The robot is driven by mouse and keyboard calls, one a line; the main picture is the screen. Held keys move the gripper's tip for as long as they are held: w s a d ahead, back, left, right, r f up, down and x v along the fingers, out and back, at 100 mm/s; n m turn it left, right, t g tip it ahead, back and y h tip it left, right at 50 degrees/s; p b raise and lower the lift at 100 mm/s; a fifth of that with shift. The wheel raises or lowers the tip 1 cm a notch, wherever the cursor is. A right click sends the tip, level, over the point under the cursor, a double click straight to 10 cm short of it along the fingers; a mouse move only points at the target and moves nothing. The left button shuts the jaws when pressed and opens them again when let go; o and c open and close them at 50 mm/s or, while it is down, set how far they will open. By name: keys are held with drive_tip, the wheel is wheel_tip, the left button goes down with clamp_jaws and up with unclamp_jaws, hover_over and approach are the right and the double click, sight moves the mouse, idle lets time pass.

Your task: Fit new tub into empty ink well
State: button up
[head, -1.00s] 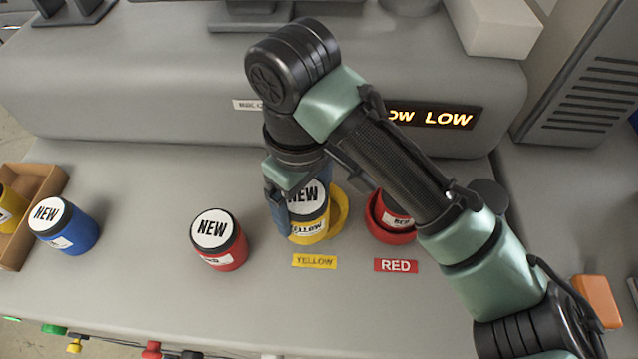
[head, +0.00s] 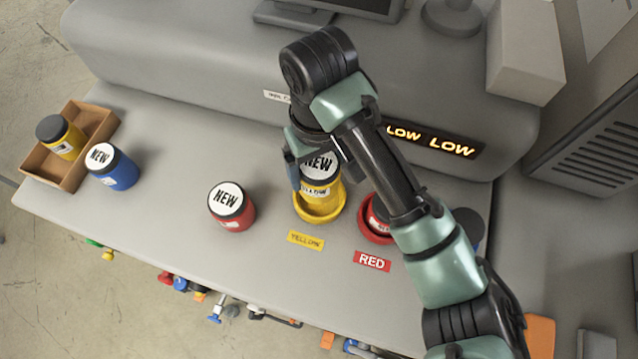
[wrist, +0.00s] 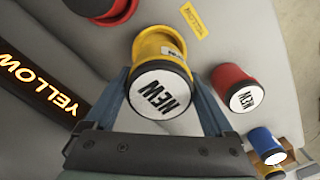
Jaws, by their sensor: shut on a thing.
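The new yellow tub (head: 321,190) has a black-rimmed white lid marked NEW. My gripper (head: 318,174) is shut on it, with a blue finger on each side in the wrist view (wrist: 160,88). The tub is upright or nearly so, its lower end over or inside the yellow ring of the ink well (head: 321,216). The ring's front edge shows below the tub. Its far part shows in the wrist view (wrist: 160,36). The tub's base is hidden, so I cannot tell whether it is seated.
A red tub marked NEW (head: 231,207) stands left of the yellow well. A blue tub (head: 115,167) stands farther left, beside a cardboard box (head: 93,119) holding a black-lidded yellow tub (head: 62,138). The red well (head: 372,232), right, holds a red tub, partly hidden by my arm.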

wheel_tip(320, 180, down, 6)
drive_tip(key=shift+d+f+p, duration=0.1)
drive_tip(key=shift+p, duration=0.7)
drive_tip(key=shift+f, duration=0.15)
drive_tip(key=shift+f+b, duration=0.3)
drive_tip(key=o, duration=1.4)
drive_tip(key=shift+o, duration=0.2)
wheel_tip(320, 180, up, 13)
drive_tip(key=shift+f+b, duration=0.1)
drive_tip(key=shift+b, duration=0.3)
